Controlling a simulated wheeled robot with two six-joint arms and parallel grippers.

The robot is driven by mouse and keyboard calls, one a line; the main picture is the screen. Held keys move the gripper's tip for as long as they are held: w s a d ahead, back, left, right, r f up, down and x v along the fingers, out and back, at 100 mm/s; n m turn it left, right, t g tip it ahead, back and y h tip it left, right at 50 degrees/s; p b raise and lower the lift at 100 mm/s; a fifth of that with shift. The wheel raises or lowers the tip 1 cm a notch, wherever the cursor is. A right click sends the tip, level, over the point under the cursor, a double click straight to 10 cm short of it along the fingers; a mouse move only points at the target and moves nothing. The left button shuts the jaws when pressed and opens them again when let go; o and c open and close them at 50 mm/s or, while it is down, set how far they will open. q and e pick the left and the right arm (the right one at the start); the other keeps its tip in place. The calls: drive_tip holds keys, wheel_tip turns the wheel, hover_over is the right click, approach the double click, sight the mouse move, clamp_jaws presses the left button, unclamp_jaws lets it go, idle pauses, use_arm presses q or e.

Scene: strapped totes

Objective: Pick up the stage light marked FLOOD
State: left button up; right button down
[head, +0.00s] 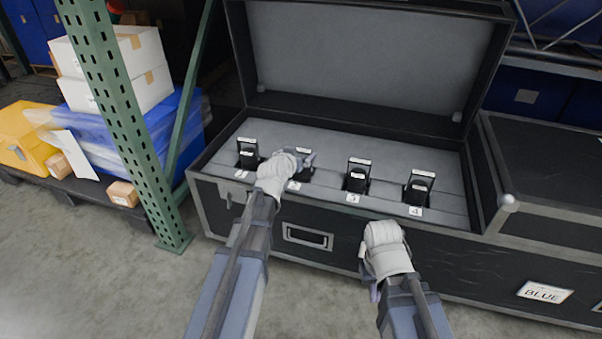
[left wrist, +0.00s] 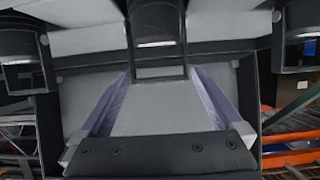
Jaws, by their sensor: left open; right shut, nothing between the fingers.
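Several black stage lights sit in a row in the grey foam of an open flight case, each with a small white label too small to read; I cannot tell which is FLOOD. One light (head: 248,155) is at the left, one (head: 357,177) right of centre, one (head: 419,189) at the right. My left gripper (head: 303,159) is open over the second light (head: 304,174) from the left and partly hides it. In the left wrist view a black light (left wrist: 158,30) lies beyond and between the open fingers (left wrist: 160,78). My right gripper (head: 373,288) is shut and empty before the case front.
The case (head: 345,238) has its lid (head: 370,50) raised behind the lights. A closed black case (head: 550,180) stands at the right, above a BLUE label (head: 545,292). A green rack post (head: 125,120) and boxes (head: 140,75) stand at the left.

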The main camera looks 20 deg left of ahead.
use_arm(q)
drive_tip(key=x, duration=0.2)
drive_tip(key=shift+w+f+b, duration=0.15)
drive_tip(key=shift+w+b, duration=0.2)
drive_tip(key=shift+b, duration=0.05)
drive_tip(key=shift+c, duration=0.2)
clamp_jaws()
